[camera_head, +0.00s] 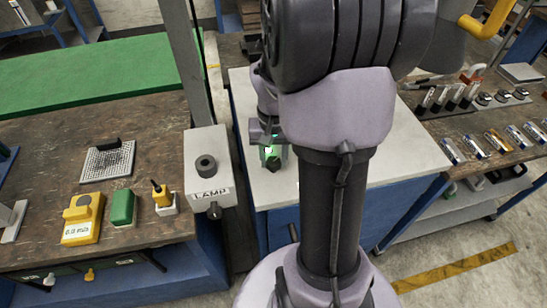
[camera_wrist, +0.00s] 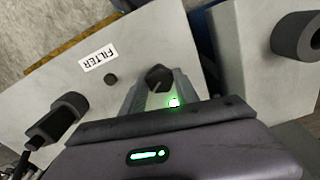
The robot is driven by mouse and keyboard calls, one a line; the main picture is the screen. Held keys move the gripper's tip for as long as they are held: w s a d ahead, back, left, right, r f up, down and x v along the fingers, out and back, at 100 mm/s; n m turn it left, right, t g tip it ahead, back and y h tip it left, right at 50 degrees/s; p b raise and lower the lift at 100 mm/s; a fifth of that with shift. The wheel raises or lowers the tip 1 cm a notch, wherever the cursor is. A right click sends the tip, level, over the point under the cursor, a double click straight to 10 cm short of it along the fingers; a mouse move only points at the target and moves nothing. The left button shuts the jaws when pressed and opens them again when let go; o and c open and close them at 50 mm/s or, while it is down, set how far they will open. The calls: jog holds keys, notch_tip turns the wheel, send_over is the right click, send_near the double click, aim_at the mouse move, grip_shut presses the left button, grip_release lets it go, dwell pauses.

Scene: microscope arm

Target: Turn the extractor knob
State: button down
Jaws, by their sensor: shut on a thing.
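A dark, faceted knob (camera_wrist: 160,78) stands on a pale panel (camera_wrist: 60,85) in the wrist view. My gripper (camera_wrist: 163,85) is shut on this knob, with one finger on each side. No extractor label shows; the only readable label on this panel is FILTER (camera_wrist: 98,58), left of the knob. In the head view my gripper (camera_head: 271,158) points down at the pale top (camera_head: 310,185) of a blue-sided bench, and the dark knob (camera_head: 273,164) shows at its tip. My arm hides much of that bench.
A grey box (camera_head: 206,165) labelled LAMP, with dark knobs, stands left of my gripper. In the wrist view a dark cylindrical knob (camera_wrist: 55,118) is at lower left and a small dark button (camera_wrist: 111,79) is nearby. A grey upright post (camera_head: 186,55) rises at the left.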

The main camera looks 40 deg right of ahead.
aim_at(273, 161)
jog(key=m+b, duration=0.1)
jog(key=m, duration=0.5)
jog(key=shift+m, duration=0.4)
dwell(0.4)
jog(key=c, duration=0.9)
grip_release()
notch_tip(273, 161, up, 18)
jog(key=p, duration=0.6)
jog(key=shift+f+p, duration=0.25)
jog(key=shift+p, duration=0.1)
